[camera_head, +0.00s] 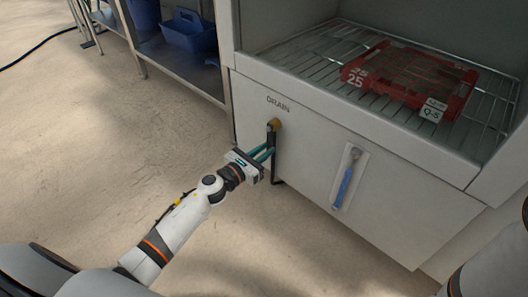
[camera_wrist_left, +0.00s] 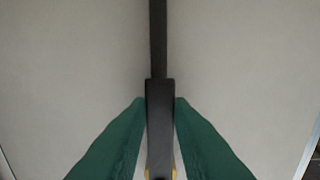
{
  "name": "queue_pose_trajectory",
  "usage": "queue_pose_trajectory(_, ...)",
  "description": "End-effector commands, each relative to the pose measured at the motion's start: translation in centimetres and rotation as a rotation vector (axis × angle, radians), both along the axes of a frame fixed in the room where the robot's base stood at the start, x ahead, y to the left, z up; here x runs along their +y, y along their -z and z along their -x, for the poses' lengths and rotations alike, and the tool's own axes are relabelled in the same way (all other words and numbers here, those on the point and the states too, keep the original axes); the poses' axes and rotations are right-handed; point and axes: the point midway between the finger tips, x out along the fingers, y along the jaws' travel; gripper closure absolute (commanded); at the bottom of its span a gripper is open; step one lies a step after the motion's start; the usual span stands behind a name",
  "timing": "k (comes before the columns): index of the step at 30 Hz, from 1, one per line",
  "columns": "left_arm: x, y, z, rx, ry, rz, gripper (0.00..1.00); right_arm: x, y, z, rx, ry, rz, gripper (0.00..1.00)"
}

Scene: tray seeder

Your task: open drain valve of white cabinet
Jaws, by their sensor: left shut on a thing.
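The white cabinet (camera_head: 310,165) stands at the centre right of the head view, with the word DRAIN on its front panel. Below the label is the drain valve, with a brass fitting (camera_head: 277,123) and a dark handle (camera_head: 270,134). My left gripper (camera_head: 266,150) is at the valve, its green fingers shut on the handle. In the left wrist view the dark handle (camera_wrist_left: 160,125) lies between the two green fingers. My right gripper is out of view.
A red tray (camera_head: 412,80) lies on the wire rack (camera_head: 318,52) inside the cabinet. A blue-handled tool (camera_head: 343,187) is mounted on the front panel, right of the valve. A metal shelf (camera_head: 180,75) with blue bins (camera_head: 188,32) stands at the back left.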

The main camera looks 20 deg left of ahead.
Motion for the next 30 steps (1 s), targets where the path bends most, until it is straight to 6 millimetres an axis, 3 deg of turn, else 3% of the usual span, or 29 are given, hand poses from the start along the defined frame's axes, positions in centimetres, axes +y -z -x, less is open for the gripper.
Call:
queue_pose_trajectory(4,0.1,0.0,-0.1,-0.001,-0.003,-0.007,1.0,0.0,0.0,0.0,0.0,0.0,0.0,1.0)
queue_pose_trajectory(5,0.1,0.0,-0.1,-0.001,-0.003,-0.007,0.76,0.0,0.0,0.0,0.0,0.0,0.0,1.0)
queue_pose_trajectory(8,0.1,0.0,-0.1,-0.002,-0.002,-0.005,0.59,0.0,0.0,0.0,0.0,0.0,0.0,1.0)
queue_pose_trajectory(20,0.3,-0.1,0.7,0.001,-0.002,-0.001,0.58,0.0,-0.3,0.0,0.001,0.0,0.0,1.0)
queue_pose_trajectory(30,2.6,-0.1,7.1,0.003,-0.003,0.0,0.58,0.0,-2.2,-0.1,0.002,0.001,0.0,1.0)
